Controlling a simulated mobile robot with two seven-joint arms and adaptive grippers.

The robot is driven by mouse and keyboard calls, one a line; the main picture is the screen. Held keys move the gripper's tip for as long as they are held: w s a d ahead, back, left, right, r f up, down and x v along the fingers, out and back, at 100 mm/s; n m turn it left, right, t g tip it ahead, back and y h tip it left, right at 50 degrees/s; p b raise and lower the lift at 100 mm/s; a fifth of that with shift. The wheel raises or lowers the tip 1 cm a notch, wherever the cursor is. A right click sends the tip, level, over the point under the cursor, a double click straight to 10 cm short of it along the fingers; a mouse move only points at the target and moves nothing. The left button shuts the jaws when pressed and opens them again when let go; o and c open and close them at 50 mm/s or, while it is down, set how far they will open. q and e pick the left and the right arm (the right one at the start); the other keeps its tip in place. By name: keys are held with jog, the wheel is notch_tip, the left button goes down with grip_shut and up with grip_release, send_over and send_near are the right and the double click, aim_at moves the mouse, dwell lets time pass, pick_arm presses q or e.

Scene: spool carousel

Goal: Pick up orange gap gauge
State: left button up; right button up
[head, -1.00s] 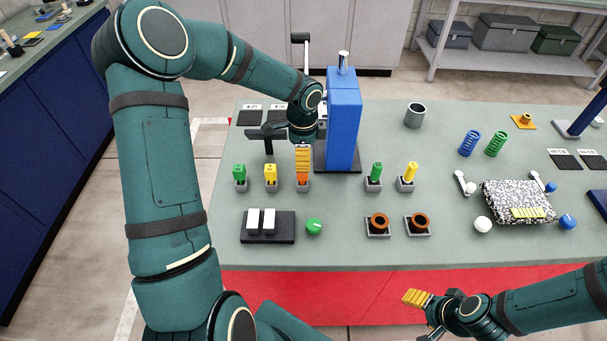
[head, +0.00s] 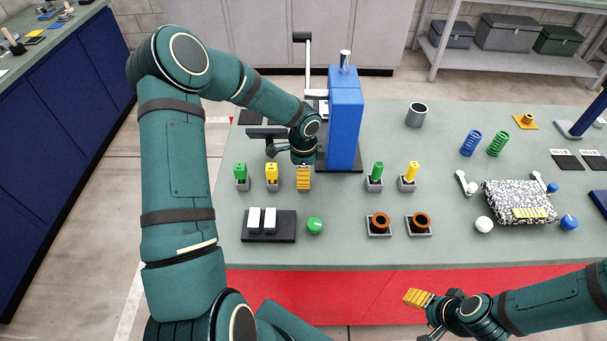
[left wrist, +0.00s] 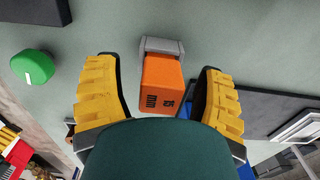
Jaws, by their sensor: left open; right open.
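The orange gap gauge (left wrist: 162,84) stands in a small grey holder (left wrist: 163,46) in the left wrist view; dark markings show on its face. In the head view my left gripper hides most of it. My left gripper (head: 303,178) points down over the gauge. In the left wrist view its yellow fingers are open, one on each side of the gauge, with a gap on both sides. My right gripper (head: 418,299) is open and empty, in front of the table's front edge.
A green gauge (head: 240,171) and a yellow gauge (head: 271,172) stand left of my left gripper. A blue column (head: 344,120) rises close behind it to the right.

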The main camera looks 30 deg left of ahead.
pick_arm(q)
jog(key=c, duration=1.1)
jog(key=shift+c, duration=0.2)
